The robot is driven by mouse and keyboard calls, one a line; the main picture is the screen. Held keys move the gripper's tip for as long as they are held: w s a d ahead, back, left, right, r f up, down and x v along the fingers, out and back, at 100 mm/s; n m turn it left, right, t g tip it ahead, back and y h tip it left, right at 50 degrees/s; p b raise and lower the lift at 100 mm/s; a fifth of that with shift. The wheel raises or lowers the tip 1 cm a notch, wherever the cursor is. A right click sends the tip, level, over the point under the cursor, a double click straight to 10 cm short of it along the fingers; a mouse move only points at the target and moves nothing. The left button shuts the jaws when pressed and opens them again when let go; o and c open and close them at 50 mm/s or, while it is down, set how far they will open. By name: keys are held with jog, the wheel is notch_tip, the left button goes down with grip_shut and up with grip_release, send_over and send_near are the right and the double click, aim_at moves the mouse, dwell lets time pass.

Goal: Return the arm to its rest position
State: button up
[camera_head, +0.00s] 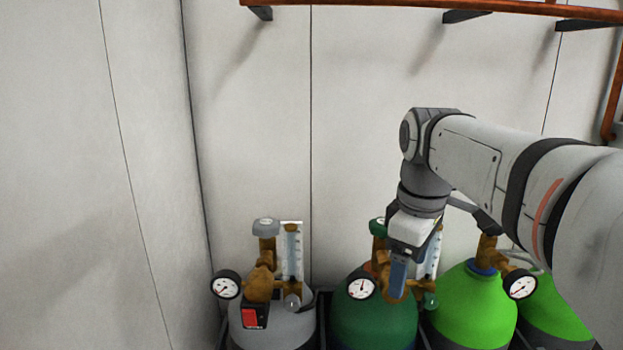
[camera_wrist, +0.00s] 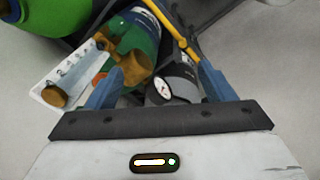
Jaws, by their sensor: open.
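My arm (camera_head: 480,160) reaches in from the right in the head view and bends down at the wrist. My gripper (camera_head: 398,275) points down in front of the brass regulator of the dark green cylinder (camera_head: 375,322). In the wrist view my gripper (camera_wrist: 162,74) shows two blue fingers spread apart, with nothing held between them. A round white gauge (camera_wrist: 161,89) and brass fittings (camera_wrist: 132,58) show beyond and between the fingers. I cannot tell how close the fingers are to the fittings.
A grey cylinder (camera_head: 272,331) with a red tag (camera_head: 251,317) stands left of the dark green one. Bright green cylinders (camera_head: 472,305) stand to the right. A copper pipe (camera_head: 400,5) runs along the wall above. The space before the left wall (camera_head: 90,170) is clear.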

jog(key=s+f+m+t, duration=0.1)
jog(key=s+f+m, duration=0.4)
jog(key=f, duration=0.3)
jog(key=s+f+m+t+b, duration=0.1)
jog(key=s+f+m, duration=0.4)
jog(key=f, duration=0.3)
jog(key=shift+s+m, duration=0.3)
jog(key=shift+s, duration=0.1)
